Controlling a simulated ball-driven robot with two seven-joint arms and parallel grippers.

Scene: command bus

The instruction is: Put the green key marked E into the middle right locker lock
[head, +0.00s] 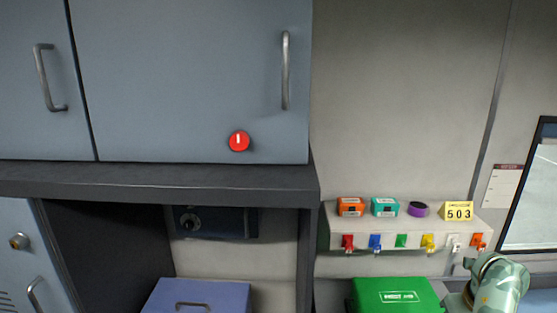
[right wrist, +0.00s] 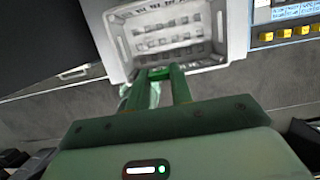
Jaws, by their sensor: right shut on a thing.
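My right gripper (right wrist: 160,76) is shut on a small green piece (right wrist: 158,72) at its fingertips in the right wrist view. It looks like the green key, but its letter E cannot be read. My left gripper is out of view.
Red (head: 348,242), blue (head: 375,242), yellow (head: 428,242) and other keys hang on the rack, with small boxes above. A green case (head: 393,296) and a blue box (head: 198,297) stand below. Overhead cabinets (head: 190,80) overhang the left. A pale crate (right wrist: 172,40) lies beyond my right fingertips.

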